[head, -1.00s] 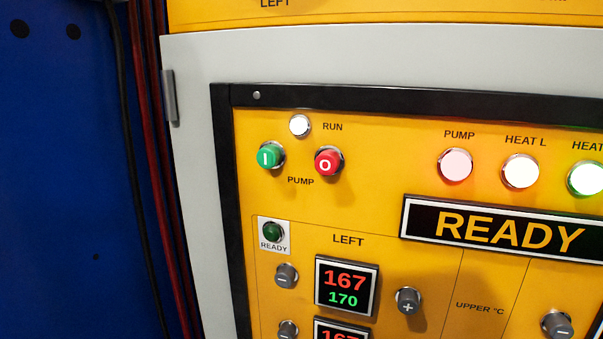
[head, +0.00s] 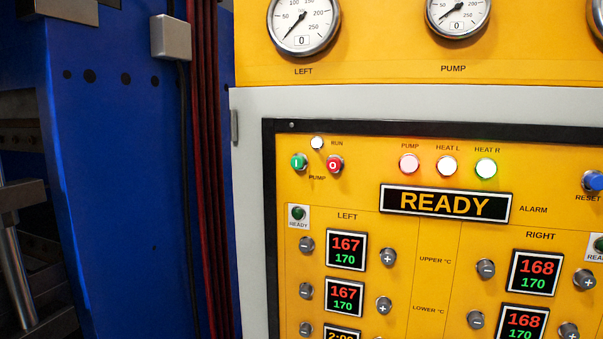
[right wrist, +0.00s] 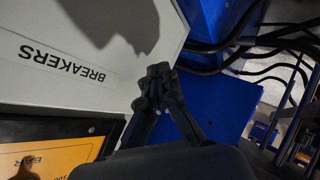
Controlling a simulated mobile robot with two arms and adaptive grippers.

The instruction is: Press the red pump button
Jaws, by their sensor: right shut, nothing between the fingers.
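The red pump button (head: 335,164), marked O, is at the upper left of the yellow control panel (head: 420,265) in the head view. The green pump button (head: 299,162), marked I, is just to its left. A white RUN lamp (head: 317,143) is lit above them. Neither gripper shows in the head view. In the right wrist view my right gripper (right wrist: 158,72) is shut and empty, in front of a grey cabinet face lettered BREAKERS (right wrist: 62,62). The red button is not seen in that view.
A READY display (head: 444,204), lit PUMP (head: 409,164) and HEAT lamps and temperature readouts (head: 346,249) share the panel. Gauges (head: 303,22) sit above. A blue frame (head: 120,190) and dark red cables (head: 208,200) are at left. Black hoses (right wrist: 235,45) run behind the gripper.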

